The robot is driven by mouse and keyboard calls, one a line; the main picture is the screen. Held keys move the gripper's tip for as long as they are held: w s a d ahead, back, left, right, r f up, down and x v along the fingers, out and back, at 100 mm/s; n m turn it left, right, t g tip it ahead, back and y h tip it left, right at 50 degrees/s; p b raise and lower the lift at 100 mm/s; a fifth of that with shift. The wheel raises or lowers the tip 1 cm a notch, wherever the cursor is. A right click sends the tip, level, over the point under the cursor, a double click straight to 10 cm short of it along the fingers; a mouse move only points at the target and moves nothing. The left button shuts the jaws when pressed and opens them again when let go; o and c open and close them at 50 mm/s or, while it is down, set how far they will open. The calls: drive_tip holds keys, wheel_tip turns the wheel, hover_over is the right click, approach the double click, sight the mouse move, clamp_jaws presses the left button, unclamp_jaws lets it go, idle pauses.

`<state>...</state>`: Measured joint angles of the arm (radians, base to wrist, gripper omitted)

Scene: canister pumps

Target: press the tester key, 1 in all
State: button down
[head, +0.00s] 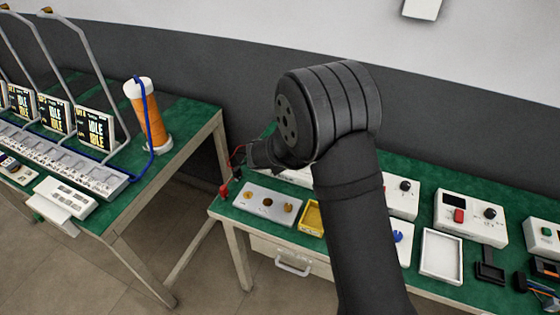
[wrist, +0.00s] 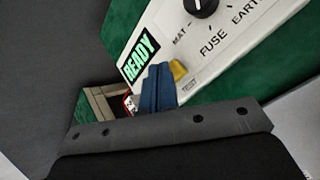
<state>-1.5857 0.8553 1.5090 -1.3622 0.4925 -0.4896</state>
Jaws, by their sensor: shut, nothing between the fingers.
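The tester is a white panel (wrist: 222,42) in the wrist view, with a black knob (wrist: 201,5) marked MAT, FUSE and EARTH. Its green display (wrist: 140,58) reads READY. A yellow key (wrist: 178,69) sits at the panel's lower edge beside the word TEST. My gripper (wrist: 160,70) has its blue fingers shut and empty, with the tips just left of the yellow key and partly overlapping it in the picture. I cannot tell whether they touch it. In the head view my arm hides most of the tester and the key.
On the left table stand IDLE displays (head: 95,130) and an orange canister (head: 150,120) with a blue hose.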

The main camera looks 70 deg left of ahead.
drive_tip(key=shift+f, duration=0.45)
idle(0.5)
drive_tip(key=shift+r, duration=0.9)
drive_tip(key=shift+r, duration=2.5)
drive_tip(key=shift+f, duration=0.1)
wheel_tip(320, 180, up, 4)
